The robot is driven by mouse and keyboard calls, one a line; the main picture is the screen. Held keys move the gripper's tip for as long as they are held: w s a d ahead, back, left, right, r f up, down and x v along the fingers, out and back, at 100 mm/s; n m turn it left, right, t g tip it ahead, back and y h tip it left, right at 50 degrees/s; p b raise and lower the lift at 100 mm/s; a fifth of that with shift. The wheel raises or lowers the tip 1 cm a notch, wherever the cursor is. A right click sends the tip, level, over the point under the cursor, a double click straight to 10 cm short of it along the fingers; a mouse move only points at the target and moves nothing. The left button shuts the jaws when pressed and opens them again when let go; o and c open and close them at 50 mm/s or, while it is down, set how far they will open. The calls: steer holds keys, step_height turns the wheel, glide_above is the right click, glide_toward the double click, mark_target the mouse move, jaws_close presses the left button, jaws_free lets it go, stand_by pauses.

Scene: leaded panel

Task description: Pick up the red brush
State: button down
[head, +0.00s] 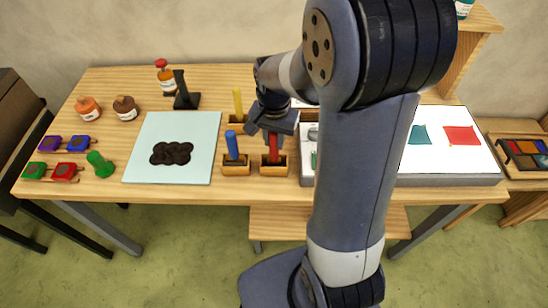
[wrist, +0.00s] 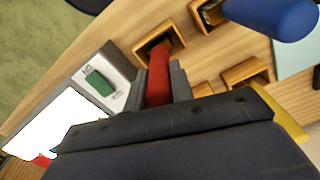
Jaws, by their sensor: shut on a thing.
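The red brush (head: 273,147) is upright at a small wooden holder (head: 273,169) in the middle of the bench. My gripper (head: 272,130) is around its upper part from above. In the wrist view the two grey fingers of my gripper (wrist: 160,83) are shut on the red brush (wrist: 158,72). Its far end reaches the opening of the wooden holder (wrist: 143,50); I cannot tell how deep it sits inside.
A blue brush (head: 232,146) stands in a holder just left, and a yellow brush (head: 238,104) stands behind. A pale panel (head: 200,130) with a dark blob lies further left. A lit white box (head: 445,160) with coloured pieces is at the right. Jars (head: 126,108) stand at the back left.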

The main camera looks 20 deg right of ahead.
step_height(320, 180, up, 10)
steer(key=shift+r+b, duration=0.1)
steer(key=shift+b, duration=0.35)
stand_by(2.4)
